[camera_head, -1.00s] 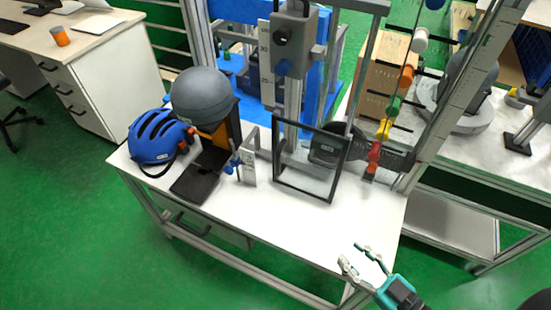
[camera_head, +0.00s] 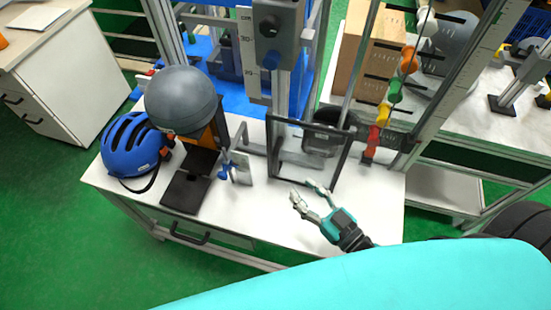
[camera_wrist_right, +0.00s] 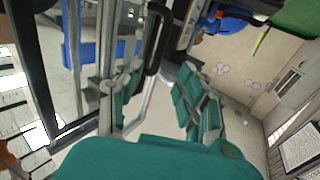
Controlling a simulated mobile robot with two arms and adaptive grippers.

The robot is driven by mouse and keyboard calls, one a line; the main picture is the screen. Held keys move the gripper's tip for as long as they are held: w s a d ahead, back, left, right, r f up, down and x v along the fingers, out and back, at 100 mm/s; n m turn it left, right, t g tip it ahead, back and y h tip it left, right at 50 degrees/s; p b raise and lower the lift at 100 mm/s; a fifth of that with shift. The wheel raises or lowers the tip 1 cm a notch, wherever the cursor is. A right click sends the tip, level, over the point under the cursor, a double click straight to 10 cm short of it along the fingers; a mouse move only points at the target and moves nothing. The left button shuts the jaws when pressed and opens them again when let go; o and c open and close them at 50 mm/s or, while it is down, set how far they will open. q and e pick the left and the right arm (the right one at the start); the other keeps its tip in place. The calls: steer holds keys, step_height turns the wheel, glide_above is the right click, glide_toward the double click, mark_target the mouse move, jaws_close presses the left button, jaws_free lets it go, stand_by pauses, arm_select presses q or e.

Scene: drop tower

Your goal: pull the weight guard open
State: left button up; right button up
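The weight guard (camera_head: 343,162) is a clear panel in a black rectangular frame. It stands upright at the front of the drop tower on the white table. My right gripper (camera_head: 306,191) is just in front of its lower edge in the head view, with its two fingers apart and nothing between them. I cannot tell whether it touches the frame. In the right wrist view the open fingers (camera_wrist_right: 150,80) point toward a black handle-like bar (camera_wrist_right: 158,40). A dark frame bar shows on the left there. My left gripper is not in view.
A blue helmet (camera_head: 133,146) and a grey ball-shaped headform (camera_head: 182,99) over a black plate (camera_head: 187,190) stand on the table's left. Coloured pieces (camera_head: 383,113) hang along a rod at the right. The front of the white table (camera_head: 245,220) is clear.

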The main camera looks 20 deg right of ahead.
mark_target(278, 165)
steer(key=p+x, duration=0.1)
steer(key=x, duration=0.9)
steer(key=shift+r+p, duration=0.1)
steer(key=shift+p, duration=0.2)
steer(key=shift+w+a, duration=0.2)
steer(key=shift+w, duration=0.3)
jaws_close()
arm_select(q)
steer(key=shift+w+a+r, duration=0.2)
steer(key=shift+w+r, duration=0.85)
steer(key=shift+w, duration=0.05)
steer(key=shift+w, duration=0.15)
